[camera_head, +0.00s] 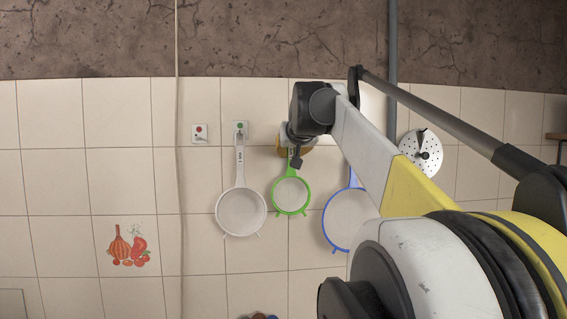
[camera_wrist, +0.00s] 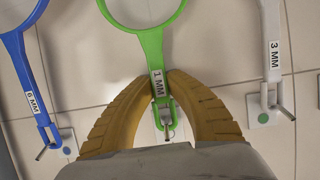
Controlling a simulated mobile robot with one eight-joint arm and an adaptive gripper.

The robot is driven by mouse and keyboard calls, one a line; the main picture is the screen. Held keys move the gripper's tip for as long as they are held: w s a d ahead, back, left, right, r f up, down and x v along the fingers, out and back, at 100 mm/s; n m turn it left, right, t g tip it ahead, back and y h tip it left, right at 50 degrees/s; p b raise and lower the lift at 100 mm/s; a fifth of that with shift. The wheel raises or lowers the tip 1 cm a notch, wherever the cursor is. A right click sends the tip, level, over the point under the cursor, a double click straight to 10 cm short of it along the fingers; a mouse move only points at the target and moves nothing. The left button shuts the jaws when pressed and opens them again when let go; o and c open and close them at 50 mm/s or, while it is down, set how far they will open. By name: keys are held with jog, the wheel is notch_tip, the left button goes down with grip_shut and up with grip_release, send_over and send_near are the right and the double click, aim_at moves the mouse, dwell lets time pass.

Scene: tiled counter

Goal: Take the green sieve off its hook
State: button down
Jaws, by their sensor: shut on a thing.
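The green sieve (camera_head: 291,195) hangs against the tiled wall between the white and blue sieves, its round mesh below and its handle up. In the wrist view its green handle (camera_wrist: 152,48) carries a "1 MM" label. My gripper (camera_wrist: 172,78) has its two yellow fingers shut on this handle, one on each side, near the label. The metal hook (camera_wrist: 167,127) shows at the slotted end of the handle and seems still inside the slot. In the head view, my gripper (camera_head: 296,150) covers the handle's top and the hook.
A white sieve (camera_head: 241,212) marked "3 MM" hangs close at the left. A blue sieve (camera_head: 348,220) marked "6 MM" hangs close at the right, partly behind my arm. A white perforated disc (camera_head: 420,154) hangs further right. An empty hook plate (camera_head: 200,133) is at the left.

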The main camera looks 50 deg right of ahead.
jog(key=shift+r, duration=0.4)
jog(key=shift+s+a+r, duration=0.2)
jog(key=s+a+b, duration=0.2)
jog(key=s+a, duration=0.9)
jog(key=s, duration=0.2)
jog(key=shift+s, duration=0.2)
jog(key=shift+a, duration=0.15)
jog(key=s+a, duration=0.5)
jog(key=s, duration=0.1)
